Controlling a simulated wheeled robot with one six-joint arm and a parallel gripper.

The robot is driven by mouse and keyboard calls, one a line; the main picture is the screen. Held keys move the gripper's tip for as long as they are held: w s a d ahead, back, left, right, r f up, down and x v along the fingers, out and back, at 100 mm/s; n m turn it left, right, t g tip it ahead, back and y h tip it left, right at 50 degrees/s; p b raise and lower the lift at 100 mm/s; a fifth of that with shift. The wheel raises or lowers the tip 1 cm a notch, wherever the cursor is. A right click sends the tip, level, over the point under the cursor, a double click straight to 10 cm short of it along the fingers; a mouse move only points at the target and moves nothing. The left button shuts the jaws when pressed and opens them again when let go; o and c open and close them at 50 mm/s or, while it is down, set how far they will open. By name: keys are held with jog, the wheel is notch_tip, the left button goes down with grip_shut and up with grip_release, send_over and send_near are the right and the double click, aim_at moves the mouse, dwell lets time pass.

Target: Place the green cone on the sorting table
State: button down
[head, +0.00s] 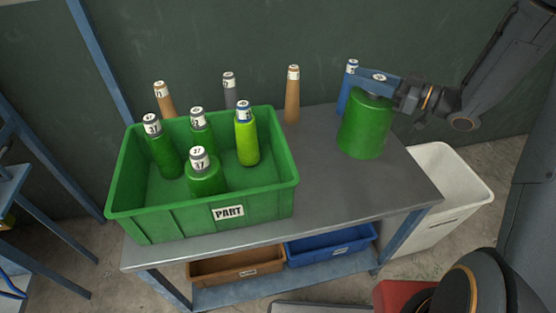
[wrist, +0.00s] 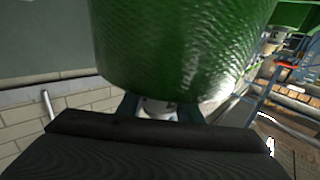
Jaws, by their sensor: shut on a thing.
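A wide green cone (head: 366,124) is at the right part of the grey sorting table (head: 318,170), upright. My gripper (head: 376,82) is shut on its narrow top from the right side. I cannot tell whether its base touches the table or hangs just above it. In the wrist view the green cone (wrist: 180,50) fills the upper middle, and its pale neck (wrist: 158,108) shows between the blue fingers.
A green bin (head: 255,211) marked PART stands on the table's left, holding several green cones. Brown, grey and blue cones stand along the back, including a brown one (head: 292,95) and a blue one (head: 346,90). The table's front right is bare. A white bin (head: 440,200) stands to the right.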

aim_at(356, 112)
jog(key=shift+f+p, duration=1.15)
jog(key=shift+f, duration=4.2)
jog(key=c, duration=1.3)
grip_release()
jog(key=shift+f, duration=0.15)
jog(key=shift+o, duration=0.2)
jog(key=b+v, duration=0.3)
jog(key=v, duration=0.9)
